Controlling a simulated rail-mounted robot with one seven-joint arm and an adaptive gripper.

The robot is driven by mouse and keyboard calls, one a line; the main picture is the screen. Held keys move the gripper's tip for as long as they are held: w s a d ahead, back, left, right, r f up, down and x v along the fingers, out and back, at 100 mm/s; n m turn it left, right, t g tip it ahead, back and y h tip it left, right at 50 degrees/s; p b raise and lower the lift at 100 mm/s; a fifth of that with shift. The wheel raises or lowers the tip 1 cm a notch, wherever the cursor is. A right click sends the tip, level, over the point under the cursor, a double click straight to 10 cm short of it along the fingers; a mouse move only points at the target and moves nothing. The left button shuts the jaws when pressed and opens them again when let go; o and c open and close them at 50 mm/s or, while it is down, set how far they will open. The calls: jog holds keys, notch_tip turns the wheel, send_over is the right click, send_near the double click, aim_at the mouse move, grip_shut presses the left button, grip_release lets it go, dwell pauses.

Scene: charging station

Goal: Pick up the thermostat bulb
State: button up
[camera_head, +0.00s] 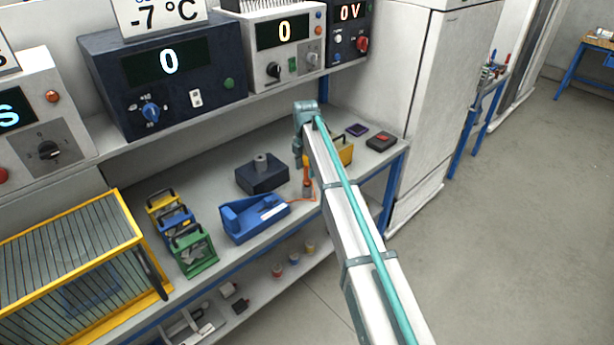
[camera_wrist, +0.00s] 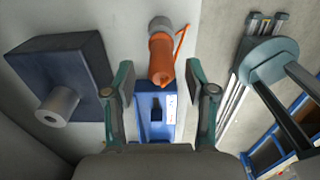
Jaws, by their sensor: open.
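An orange handle-like piece with a grey end, which I take to be the thermostat bulb (camera_head: 307,183), stands near the front edge of the bench. A thin orange cord is beside it. In the wrist view the bulb (camera_wrist: 161,58) lies between and slightly beyond my fingertips, with a clear gap on both sides. My gripper (camera_wrist: 160,76) is open and empty. In the head view my gripper (camera_head: 299,155) points down just above the bulb, and my arm partly hides that area.
A blue cradle-like holder (camera_head: 238,222) is beside the bulb. A dark blue block (camera_head: 262,178) with a grey cylinder stands behind it. A yellow case (camera_head: 342,152) is to the right, small coloured carriers (camera_head: 192,252) to the left. An instrument shelf (camera_head: 200,125) overhangs the bench's back.

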aim_at(306, 183)
jog(key=shift+d+f+p, duration=0.15)
jog(key=shift+f+p, duration=0.4)
jog(key=shift+f, duration=1.25)
grip_shut()
